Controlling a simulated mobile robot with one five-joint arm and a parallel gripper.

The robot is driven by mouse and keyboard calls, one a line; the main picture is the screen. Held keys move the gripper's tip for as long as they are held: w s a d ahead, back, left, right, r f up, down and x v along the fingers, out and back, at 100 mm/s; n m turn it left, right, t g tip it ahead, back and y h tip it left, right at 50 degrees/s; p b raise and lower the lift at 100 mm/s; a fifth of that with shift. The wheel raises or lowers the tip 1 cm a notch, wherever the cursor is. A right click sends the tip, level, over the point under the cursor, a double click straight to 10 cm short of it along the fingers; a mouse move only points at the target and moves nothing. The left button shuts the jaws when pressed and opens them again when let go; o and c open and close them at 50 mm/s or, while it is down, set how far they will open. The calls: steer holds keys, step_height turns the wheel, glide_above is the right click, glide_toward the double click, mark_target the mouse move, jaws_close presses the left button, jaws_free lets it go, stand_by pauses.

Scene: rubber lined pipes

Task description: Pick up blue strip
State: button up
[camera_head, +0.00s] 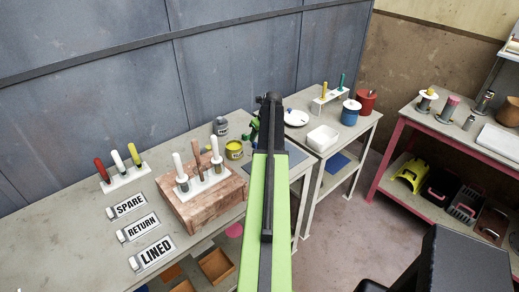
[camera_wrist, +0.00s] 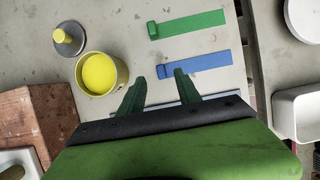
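A blue strip (camera_wrist: 198,63) with a small thicker block at its left end lies flat on the grey table in the wrist view. My gripper (camera_wrist: 158,76) is open, with its two green fingers apart and nothing between them. The fingertips point toward the blue strip and sit just short of it in the picture; their height above the table is hard to tell. In the head view, my arm covers the blue strip.
A green strip (camera_wrist: 190,23) lies parallel beyond the blue one. A yellow-filled can (camera_wrist: 100,74) stands close left of the fingers. A brick block (camera_wrist: 30,125) is at lower left. A white tray (camera_head: 322,138) sits on the neighbouring table, across a gap.

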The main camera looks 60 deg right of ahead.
mark_target(255, 143)
steer(key=b+x, duration=0.5)
steer(key=shift+s+f, duration=0.15)
steer(key=shift+f, duration=0.1)
steer(key=shift+r, duration=0.2)
jaws_close()
